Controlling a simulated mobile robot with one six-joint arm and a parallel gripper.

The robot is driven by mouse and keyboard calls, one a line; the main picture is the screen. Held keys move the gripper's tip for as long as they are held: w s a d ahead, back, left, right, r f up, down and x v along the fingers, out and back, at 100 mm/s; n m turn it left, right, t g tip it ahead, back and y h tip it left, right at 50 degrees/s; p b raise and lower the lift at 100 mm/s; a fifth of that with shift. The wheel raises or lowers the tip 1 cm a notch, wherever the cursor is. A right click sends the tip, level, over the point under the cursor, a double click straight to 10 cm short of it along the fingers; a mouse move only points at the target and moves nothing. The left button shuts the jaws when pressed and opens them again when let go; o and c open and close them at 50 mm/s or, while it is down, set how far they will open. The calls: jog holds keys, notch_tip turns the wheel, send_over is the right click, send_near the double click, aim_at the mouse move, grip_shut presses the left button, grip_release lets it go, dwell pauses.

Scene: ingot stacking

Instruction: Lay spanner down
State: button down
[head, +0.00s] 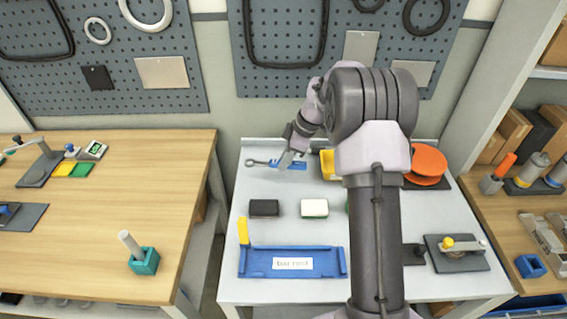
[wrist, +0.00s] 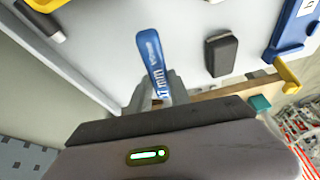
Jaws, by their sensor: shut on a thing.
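The spanner (head: 258,163) shows in the head view near the back left of the grey bench, with a grey metal end pointing left and a blue part to the right. In the wrist view its blue handle (wrist: 154,58), printed with a size in mm, sticks out beyond my fingers. My gripper (head: 291,157) is shut on the spanner, and it also shows in the wrist view (wrist: 158,95). The metal end is hidden in the wrist view. I cannot tell whether the spanner touches the bench (head: 240,205) or is slightly above it.
A black block (head: 264,208) and a white-topped block (head: 314,208) lie nearer on the bench. A blue bar rest (head: 255,266) with a yellow upright (head: 243,231) is at the front. A yellow item (head: 327,163) and orange discs (head: 429,160) stand to the right.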

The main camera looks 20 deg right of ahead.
aim_at(290, 169)
jog(key=shift+s+d, duration=0.1)
jog(key=shift+d, duration=0.05)
jog(key=shift+f+b, duration=2.35)
jog(key=shift+f, duration=0.65)
jog(key=shift+f+b, duration=0.45)
jog(key=c, duration=1.4)
grip_release()
jog(key=shift+p+v, duration=1)
jog(key=shift+v, duration=0.5)
jog(key=o, duration=0.5)
jog(key=shift+o, duration=0.2)
